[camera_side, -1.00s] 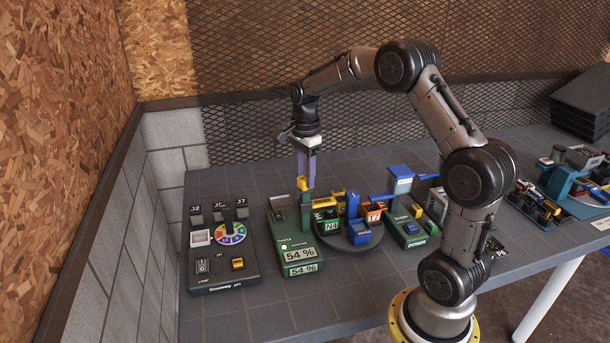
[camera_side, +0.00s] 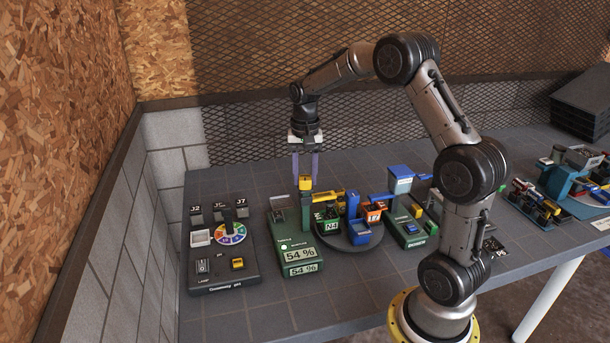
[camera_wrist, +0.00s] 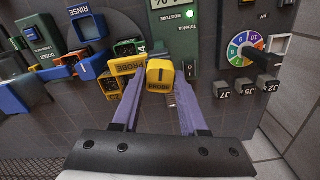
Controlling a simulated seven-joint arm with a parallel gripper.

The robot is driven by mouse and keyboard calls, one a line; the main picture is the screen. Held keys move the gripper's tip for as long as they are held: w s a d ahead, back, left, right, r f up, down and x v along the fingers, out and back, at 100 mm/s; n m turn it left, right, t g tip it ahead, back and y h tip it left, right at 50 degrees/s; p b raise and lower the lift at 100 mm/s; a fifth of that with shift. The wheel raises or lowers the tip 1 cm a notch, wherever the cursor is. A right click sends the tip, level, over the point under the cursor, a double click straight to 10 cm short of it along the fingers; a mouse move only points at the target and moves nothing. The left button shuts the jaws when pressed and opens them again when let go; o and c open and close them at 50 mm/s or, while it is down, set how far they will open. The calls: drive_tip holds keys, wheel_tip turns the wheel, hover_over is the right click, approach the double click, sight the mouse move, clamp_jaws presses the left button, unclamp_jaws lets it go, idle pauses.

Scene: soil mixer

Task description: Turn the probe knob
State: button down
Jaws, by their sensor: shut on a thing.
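The yellow probe knob (camera_side: 305,182) stands on the back part of the green moisture box (camera_side: 302,245). In the wrist view the knob (camera_wrist: 160,75) has a dark line on its face and PROBE lettering on its side. My gripper (camera_side: 305,178) points straight down over it, and its two purple fingers are on either side of the knob. In the wrist view my gripper (camera_wrist: 159,88) has its fingertips closed against the knob's sides. The display on the box reads 54 %, with a lit white-green lamp (camera_side: 284,246) beside it.
Left stands a dark panel (camera_side: 225,270) with a coloured pH dial (camera_side: 229,233). Close on the right are a round carousel (camera_side: 350,245) with several cups and a green doser box (camera_side: 408,230). The front table strip is clear.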

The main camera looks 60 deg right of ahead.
sight(305, 177)
drive_tip(key=shift+n, duration=1.3)
drive_tip(key=shift+r+n, duration=0.1)
drive_tip(key=shift+n, duration=0.2)
drive_tip(key=shift+c, duration=2.2)
unclamp_jaws()
wheel_tip(305, 177, up, 14)
